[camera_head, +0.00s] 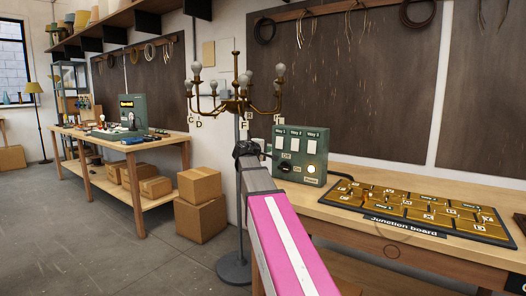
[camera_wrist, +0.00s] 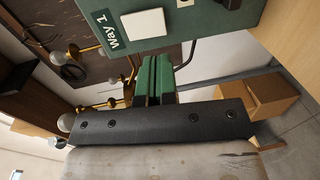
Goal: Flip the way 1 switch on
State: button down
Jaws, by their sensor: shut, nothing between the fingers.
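The green switch box (camera_head: 318,150) stands on the right bench, with cards headed Way 1, Way 2 and Way 3 along its top. In the wrist view, the Way 1 label (camera_wrist: 107,30) and its blank white card (camera_wrist: 144,24) are close by, on the box's face (camera_wrist: 180,28). A small dark part on a white plate (camera_wrist: 185,3) is cut by the top edge; its switch position cannot be told. My gripper (camera_head: 246,148) is at the box's left side in the head view. Its green fingertips (camera_wrist: 155,75) are shut and empty, apparently apart from the box.
The brass chandelier (camera_head: 236,100) on its stand (camera_head: 234,262) is just behind and left of my gripper. The gold junction board (camera_head: 400,207) lies right of the box. Cardboard boxes (camera_head: 200,205) stand on the floor at left. A lit white button (camera_head: 311,169) is on the box.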

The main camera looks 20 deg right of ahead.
jog(key=x, duration=0.8)
jog(key=shift+d, duration=0.1)
jog(key=shift+w+d+f, duration=0.1)
jog(key=shift+w+d, duration=0.1)
jog(key=shift+s+a, duration=0.3)
send_near(279, 148)
jog(key=s+a+f, duration=0.2)
jog(key=s+a, duration=0.1)
jog(key=a, duration=0.1)
jog(key=shift+s+a+f, duration=0.3)
jog(key=shift+a, duration=0.05)
